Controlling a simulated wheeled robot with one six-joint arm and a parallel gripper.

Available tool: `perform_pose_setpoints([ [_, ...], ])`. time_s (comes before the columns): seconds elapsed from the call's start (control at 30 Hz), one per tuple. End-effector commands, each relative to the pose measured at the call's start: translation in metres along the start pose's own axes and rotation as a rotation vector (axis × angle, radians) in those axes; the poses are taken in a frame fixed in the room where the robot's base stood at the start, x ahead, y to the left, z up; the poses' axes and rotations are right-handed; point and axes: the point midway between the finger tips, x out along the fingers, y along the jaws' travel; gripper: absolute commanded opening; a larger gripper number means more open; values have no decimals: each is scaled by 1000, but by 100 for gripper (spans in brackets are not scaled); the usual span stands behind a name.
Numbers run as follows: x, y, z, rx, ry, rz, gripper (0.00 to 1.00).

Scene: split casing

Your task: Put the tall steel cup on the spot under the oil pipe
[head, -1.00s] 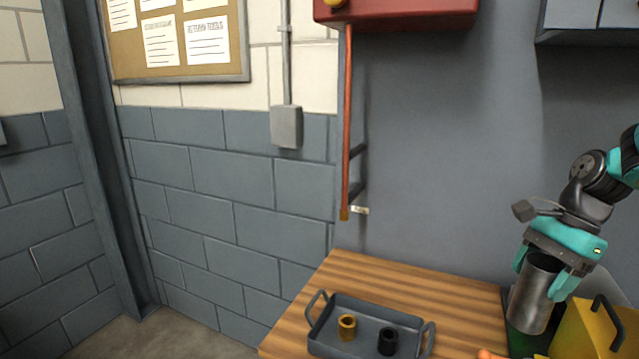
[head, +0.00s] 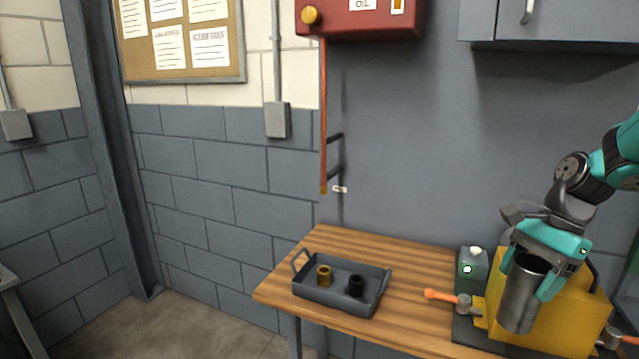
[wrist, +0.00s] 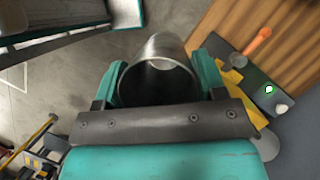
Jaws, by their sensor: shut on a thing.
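My gripper (head: 534,271) is shut around the sides of the tall steel cup (head: 521,296) at the right of the head view. The cup is nearly upright with its open mouth up, held in front of a yellow machine. In the wrist view, the cup (wrist: 160,62) sits between the teal fingers and its dark inside shows. The oil pipe (head: 323,120) is a thin red pipe running down from a red oil box (head: 360,18) on the wall. Its brass end hangs above the back left of the wooden table (head: 415,265). I cannot make out a marked spot under it.
A grey tray (head: 318,293) with a brass bush (head: 323,276) and a black bush (head: 355,286) lies on the table's left part. The yellow machine (head: 560,300), with an orange-handled lever (head: 440,296), and a green button box (head: 471,268) stand at the right.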

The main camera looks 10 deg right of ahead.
Motion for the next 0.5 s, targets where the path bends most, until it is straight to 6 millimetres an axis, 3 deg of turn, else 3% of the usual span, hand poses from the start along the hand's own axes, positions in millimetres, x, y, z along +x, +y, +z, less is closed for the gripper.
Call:
perform_pose_setpoints([
  [0.27,36,-20,-4,-185,4,64,37],
  [0.5,90,-44,4,-450,9,163,37],
])
